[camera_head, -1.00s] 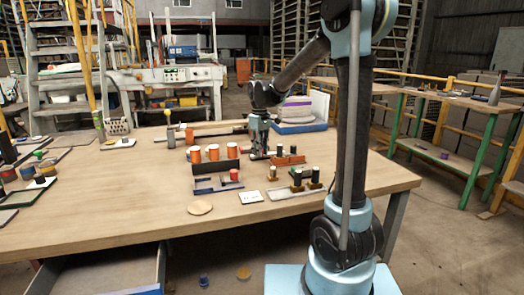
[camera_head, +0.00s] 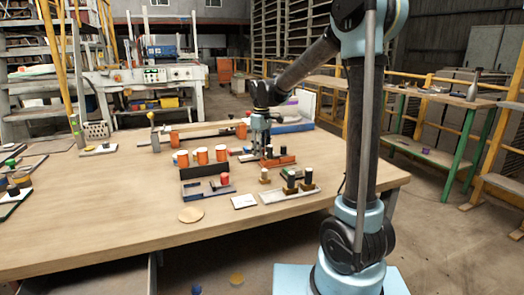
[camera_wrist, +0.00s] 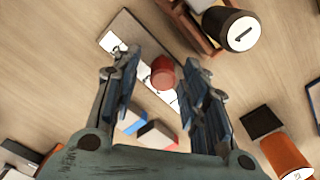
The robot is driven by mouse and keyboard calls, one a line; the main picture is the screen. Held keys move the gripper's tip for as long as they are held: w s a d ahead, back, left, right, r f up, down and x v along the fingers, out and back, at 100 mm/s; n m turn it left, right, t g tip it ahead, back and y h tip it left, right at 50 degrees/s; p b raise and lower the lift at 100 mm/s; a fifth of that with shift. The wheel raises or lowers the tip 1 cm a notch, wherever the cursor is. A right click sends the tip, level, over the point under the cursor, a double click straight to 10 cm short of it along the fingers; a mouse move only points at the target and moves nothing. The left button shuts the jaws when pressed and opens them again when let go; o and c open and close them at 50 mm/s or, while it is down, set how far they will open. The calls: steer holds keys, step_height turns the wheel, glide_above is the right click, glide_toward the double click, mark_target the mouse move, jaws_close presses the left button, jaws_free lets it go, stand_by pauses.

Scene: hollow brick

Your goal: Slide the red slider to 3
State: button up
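The red slider (camera_wrist: 163,72) shows in the wrist view as a round red knob on a narrow grey-brown board (camera_wrist: 128,30) with white number labels. The digits are too small or too hidden to read surely. My gripper (camera_wrist: 161,62) is open, with one finger to each side of the knob in the picture and a gap on both sides. I cannot tell whether the fingertips are down at the knob's height. In the head view my gripper (camera_head: 265,150) is over the table beside an orange block, and the red slider cannot be made out there.
A black cylinder marked 1 (camera_wrist: 240,32) stands close by on a brown base. An orange cylinder (camera_wrist: 284,155) is at the lower right. A blue and red item (camera_wrist: 145,130) lies near the board. Several orange-and-white cylinders (camera_head: 202,156) stand left of the gripper. The table's (camera_head: 110,205) front left is clear.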

step_height(320, 180, up, 12)
stand_by(0.9)
